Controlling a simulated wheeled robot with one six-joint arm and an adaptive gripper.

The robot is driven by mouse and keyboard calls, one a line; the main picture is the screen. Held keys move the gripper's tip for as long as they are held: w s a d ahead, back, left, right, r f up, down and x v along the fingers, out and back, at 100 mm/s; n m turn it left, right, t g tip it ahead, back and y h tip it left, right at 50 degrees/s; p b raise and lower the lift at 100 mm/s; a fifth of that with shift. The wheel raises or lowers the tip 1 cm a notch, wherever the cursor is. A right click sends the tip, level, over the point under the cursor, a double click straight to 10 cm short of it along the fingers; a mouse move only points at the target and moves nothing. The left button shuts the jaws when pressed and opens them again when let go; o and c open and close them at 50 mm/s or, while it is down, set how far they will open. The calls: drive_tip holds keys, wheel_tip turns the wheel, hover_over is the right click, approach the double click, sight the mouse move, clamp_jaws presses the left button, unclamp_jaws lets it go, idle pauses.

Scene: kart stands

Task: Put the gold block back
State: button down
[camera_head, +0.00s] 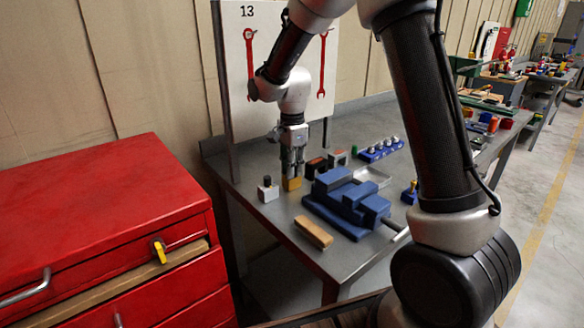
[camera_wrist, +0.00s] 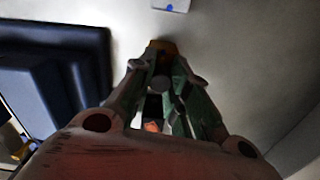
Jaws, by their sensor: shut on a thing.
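The gold block (camera_head: 291,184) is at the lower tip of my gripper (camera_head: 291,172), low over the grey bench on the left of the blue fixture. My gripper points down and is shut on the gold block. In the wrist view, my gripper's fingers (camera_wrist: 160,75) come together at an orange-gold piece (camera_wrist: 162,45), the part of the block that shows. Whether the block touches the bench top is too small to tell.
A white block with a dark knob (camera_head: 268,190) stands close on the left. The blue fixture (camera_head: 347,203) is close on the right, and a tan wooden block (camera_head: 313,232) lies in front. A red cabinet (camera_head: 100,220) stands left of the bench, and a tool board (camera_head: 270,60) stands behind.

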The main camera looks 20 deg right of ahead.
drive_tip(key=shift+f, duration=0.1)
drive_tip(key=c, duration=1.4)
unclamp_jaws()
drive_tip(key=shift+o, duration=0.2)
wheel_tip(320, 180, up, 12)
drive_tip(key=s+d+r+n+t, duration=0.1)
drive_tip(key=s+d+r+n, duration=0.2)
drive_tip(key=s+d+r, duration=0.3)
drive_tip(key=s+d+n+t, duration=0.1)
drive_tip(key=s+d+n, duration=0.2)
drive_tip(key=s, duration=0.4)
drive_tip(key=s+d+n+t, duration=0.1)
drive_tip(key=s+d+n, duration=0.2)
drive_tip(key=s+n, duration=0.2)
drive_tip(key=s+d+f+n+t, duration=0.1)
drive_tip(key=s+n, duration=0.3)
drive_tip(key=s, duration=0.7)
drive_tip(key=shift+d, duration=0.9)
